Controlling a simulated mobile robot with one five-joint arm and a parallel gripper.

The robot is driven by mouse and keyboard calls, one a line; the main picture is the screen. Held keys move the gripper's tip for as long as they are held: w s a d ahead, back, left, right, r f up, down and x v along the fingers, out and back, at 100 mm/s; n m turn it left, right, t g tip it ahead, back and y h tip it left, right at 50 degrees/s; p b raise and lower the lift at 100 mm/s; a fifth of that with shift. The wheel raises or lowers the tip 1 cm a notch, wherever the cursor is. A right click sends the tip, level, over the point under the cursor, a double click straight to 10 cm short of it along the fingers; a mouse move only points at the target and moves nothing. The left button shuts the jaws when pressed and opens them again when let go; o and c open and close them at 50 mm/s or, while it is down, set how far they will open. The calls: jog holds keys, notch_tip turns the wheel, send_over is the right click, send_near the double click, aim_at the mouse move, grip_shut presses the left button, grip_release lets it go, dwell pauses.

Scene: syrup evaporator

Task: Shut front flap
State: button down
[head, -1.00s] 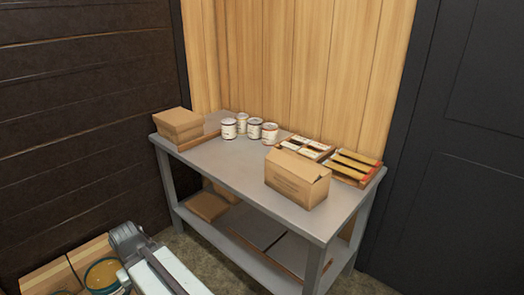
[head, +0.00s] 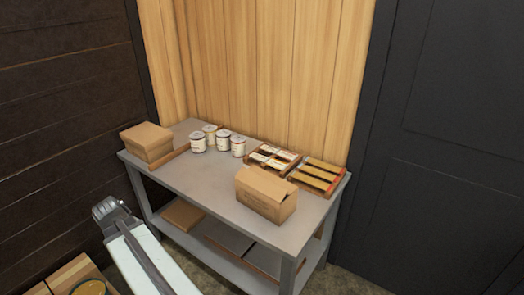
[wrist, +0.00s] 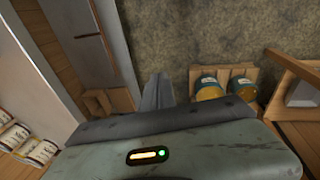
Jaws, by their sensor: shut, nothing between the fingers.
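A cardboard box (head: 262,195) stands on the near right part of the grey workbench (head: 195,180). Its top slopes, with a dark gap at the right end; I cannot tell which flap is the front one. My gripper (wrist: 157,92) shows in the wrist view, pointing down over the floor, shut and empty. It touches nothing that I can see. In the head view only my arm shows at the lower left, to the left of the bench and apart from the box.
A second cardboard box (head: 146,142), several cans (head: 223,141) and trays of packets (head: 318,178) stand along the bench. Flat cardboard (head: 182,214) lies on the lower shelf. In the wrist view, amber-filled containers (wrist: 210,89) stand by wood. A dark door (head: 440,150) is at right.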

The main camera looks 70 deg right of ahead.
jog(key=s+d+r+m+h+p, duration=0.1)
jog(key=s+d+r+p, duration=0.3)
jog(key=d+r, duration=0.4)
jog(key=s+d+r+h+p, duration=0.1)
jog(key=s+d+r+p, duration=0.4)
jog(key=d, duration=0.4)
jog(key=s+d+r+m+g+h+p, duration=0.1)
jog(key=s+d+r+p, duration=0.3)
jog(key=s+d+r, duration=0.35)
jog(key=s+d+r+g+p, duration=0.2)
jog(key=s+d+r+p, duration=0.2)
jog(key=s+d, duration=0.55)
jog(key=b, duration=1.2)
send_near(261, 181)
jog(key=x, duration=0.4)
jog(key=d+x, duration=0.1)
jog(key=x, duration=0.1)
jog(key=shift+s+d+r, duration=0.1)
jog(key=shift+s+r, duration=0.05)
jog(key=shift+s, duration=0.2)
jog(key=shift+s+d+f, duration=0.1)
jog(key=shift+d+f, duration=0.15)
jog(key=shift+r, duration=0.1)
